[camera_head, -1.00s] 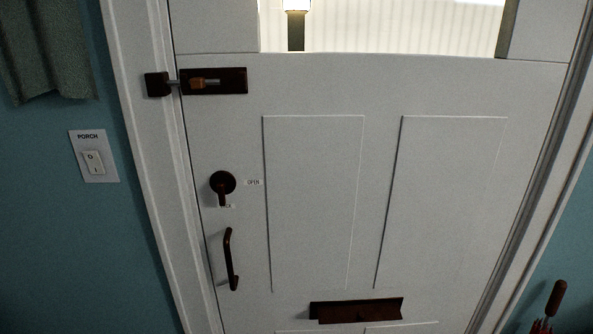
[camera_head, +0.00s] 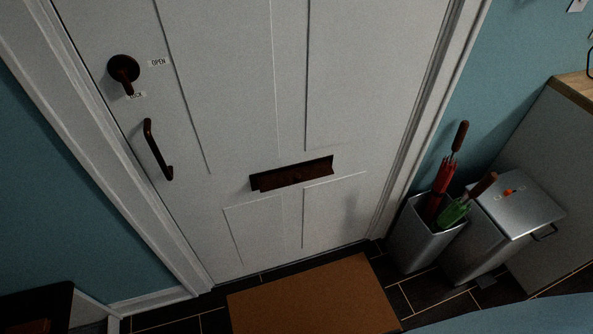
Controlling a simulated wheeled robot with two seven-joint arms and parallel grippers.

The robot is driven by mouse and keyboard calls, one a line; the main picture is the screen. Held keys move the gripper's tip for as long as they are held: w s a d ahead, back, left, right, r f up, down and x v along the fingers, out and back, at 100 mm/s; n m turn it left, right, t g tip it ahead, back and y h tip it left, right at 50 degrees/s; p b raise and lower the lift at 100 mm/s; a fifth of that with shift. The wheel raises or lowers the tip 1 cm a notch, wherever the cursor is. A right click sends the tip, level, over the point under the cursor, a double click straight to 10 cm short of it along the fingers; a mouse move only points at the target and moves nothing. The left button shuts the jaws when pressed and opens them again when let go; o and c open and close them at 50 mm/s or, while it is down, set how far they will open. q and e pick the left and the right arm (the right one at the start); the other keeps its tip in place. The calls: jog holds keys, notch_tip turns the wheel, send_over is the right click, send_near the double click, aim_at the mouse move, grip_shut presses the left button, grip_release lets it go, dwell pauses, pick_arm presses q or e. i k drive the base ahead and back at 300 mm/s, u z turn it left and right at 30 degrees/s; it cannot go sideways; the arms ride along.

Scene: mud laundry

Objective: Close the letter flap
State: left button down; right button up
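The letter flap (camera_head: 293,175) is a dark brown, wide, low piece on the lower middle of the white door (camera_head: 230,110). Its lower edge looks offset from the plate behind it, so it seems to stand out from the door, tilted open. How far it is open is hard to tell from this high angle. Neither of my grippers is in view.
The door has a dark knob (camera_head: 123,69) and a pull handle (camera_head: 157,150). A brown mat (camera_head: 310,297) lies before it. At the right stand an umbrella holder (camera_head: 412,243) with umbrellas and a metal bin (camera_head: 515,200). The area before the flap looks clear.

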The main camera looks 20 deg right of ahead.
aim_at(266, 183)
jog(key=z, duration=0.6)
jog(key=i, duration=0.9)
jog(key=u, duration=0.05)
